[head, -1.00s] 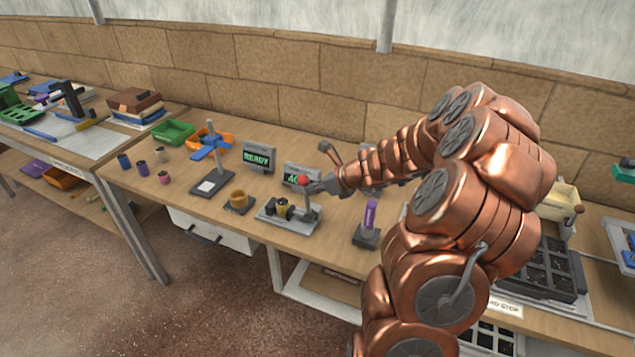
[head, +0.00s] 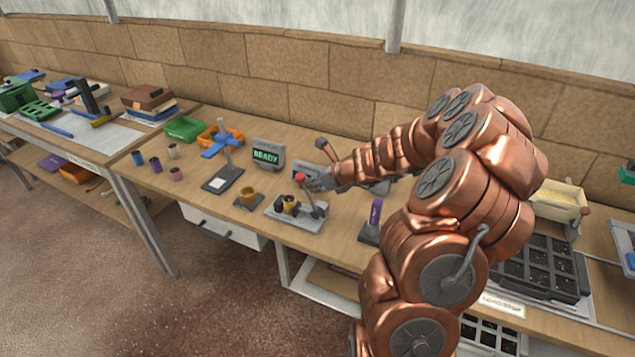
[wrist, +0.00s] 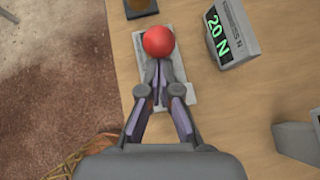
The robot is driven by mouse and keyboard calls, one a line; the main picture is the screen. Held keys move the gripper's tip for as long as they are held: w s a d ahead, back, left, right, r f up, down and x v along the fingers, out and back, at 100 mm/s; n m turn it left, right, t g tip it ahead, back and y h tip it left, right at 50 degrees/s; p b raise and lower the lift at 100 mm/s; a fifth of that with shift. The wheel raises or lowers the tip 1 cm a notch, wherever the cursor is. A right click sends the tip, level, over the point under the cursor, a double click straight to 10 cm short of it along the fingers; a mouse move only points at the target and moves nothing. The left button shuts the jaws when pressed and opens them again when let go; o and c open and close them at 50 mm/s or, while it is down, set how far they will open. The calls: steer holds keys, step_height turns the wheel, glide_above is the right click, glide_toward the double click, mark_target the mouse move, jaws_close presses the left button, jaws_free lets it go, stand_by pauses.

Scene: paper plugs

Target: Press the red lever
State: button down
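The red lever (head: 300,178) has a round red knob on a thin grey rod. It rises from a grey base plate (head: 283,219) on the bench and leans to the left in the head view. In the wrist view the red knob (wrist: 158,42) is just beyond the fingertips. My gripper (head: 313,184) is at the right side of the knob, seemingly touching it. In the wrist view my gripper (wrist: 158,72) has its fingers drawn together, with nothing visibly between them. The contact itself and most of the rod are hidden in the wrist view.
A small display (wrist: 231,32) reading "20 N" stands behind the lever. Another display (head: 267,157) reads "READY". The bench front edge is close.

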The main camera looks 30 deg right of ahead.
steer(key=shift+w+a+r, duration=0.1)
steer(key=shift+w+r, duration=0.1)
steer(key=shift+r, duration=0.2)
steer(key=shift+w+a+r, duration=0.1)
steer(key=shift+w+r, duration=0.05)
steer(key=shift+r, duration=0.25)
steer(key=shift+r+p, duration=0.35)
steer(key=shift+p, duration=0.05)
steer(key=shift+a+r+p, duration=0.1)
steer(key=shift+r+p, duration=0.15)
steer(key=shift+p, duration=0.1)
steer(key=shift+w+a+p, duration=0.1)
steer(key=shift+w+p, duration=0.05)
steer(key=shift+p, duration=0.2)
steer(key=shift+d+r+p, duration=0.15)
steer(key=shift+d+p, duration=0.05)
steer(key=shift+p, duration=0.2)
steer(key=p, duration=0.3)
glide_toward(302, 175)
steer(key=shift+a+r, duration=0.3)
steer(key=shift+r, duration=0.6)
